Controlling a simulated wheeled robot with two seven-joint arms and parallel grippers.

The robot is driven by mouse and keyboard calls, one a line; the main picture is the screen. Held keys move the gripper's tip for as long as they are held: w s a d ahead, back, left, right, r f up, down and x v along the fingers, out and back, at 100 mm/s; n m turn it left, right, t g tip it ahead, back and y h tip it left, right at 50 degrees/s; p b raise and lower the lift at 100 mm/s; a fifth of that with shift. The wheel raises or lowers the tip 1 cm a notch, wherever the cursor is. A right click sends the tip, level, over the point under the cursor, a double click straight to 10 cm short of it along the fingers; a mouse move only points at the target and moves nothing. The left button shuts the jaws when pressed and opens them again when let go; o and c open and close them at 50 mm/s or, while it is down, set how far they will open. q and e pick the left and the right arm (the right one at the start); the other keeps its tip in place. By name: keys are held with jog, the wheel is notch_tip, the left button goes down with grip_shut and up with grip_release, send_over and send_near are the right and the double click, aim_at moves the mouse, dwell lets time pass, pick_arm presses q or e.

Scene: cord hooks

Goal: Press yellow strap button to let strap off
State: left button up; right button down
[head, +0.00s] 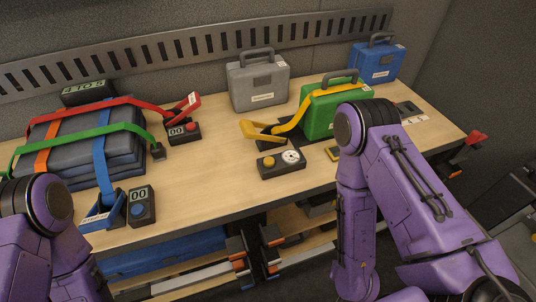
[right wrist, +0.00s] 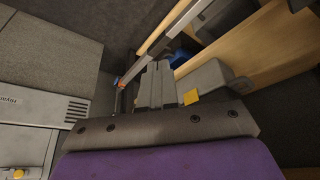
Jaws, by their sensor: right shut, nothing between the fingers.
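The yellow button (head: 269,161) sits on a dark control box with a round dial (head: 291,157) near the table's front edge. The yellow strap (head: 296,115) runs over the green case (head: 318,117) to a yellow lever buckle (head: 262,132), which is tilted up behind the box. My right arm stands in front of the table, right of the box, and hides part of the green case. My right gripper (right wrist: 156,72) shows in the right wrist view, shut and empty, pointing at the area below the table and away from the button. My left gripper is outside the views.
On the left, a dark case stack (head: 80,150) carries red, green, orange and blue straps. A red-button box (head: 184,132) and a blue-button box (head: 141,206) stand near it. Grey (head: 257,82) and blue (head: 375,62) cases stand at the back. Shelves and rails lie below the table.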

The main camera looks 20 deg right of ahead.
aim_at(270, 163)
jog(key=w+a+r+m+t+y+p, duration=0.1)
jog(key=w+a+r+m+p, duration=0.3)
jog(key=w+r, duration=0.3)
jog(key=w+a+r+m+t+y+p, duration=0.1)
jog(key=w+a+r+m+p, duration=0.3)
jog(key=w+r, duration=0.3)
jog(key=w+a+r+m+t+y+p, duration=0.1)
jog(key=w+a+r+m+p, duration=0.3)
jog(key=r, duration=1.1)
jog(key=shift+w+m+t+y+p, duration=0.3)
jog(key=shift+w+m+t+y, duration=0.15)
jog(key=shift+w, duration=1.35)
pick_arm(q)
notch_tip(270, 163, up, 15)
pick_arm(e)
jog(key=w+a+r+m+t+y, duration=0.1)
jog(key=w+a+r+m, duration=0.1)
jog(key=w+r, duration=0.3)
notch_tip(270, 163, up, 3)
jog(key=shift+a+r+m+t, duration=0.15)
jog(key=shift+m+t, duration=0.2)
jog(key=shift+m, duration=0.4)
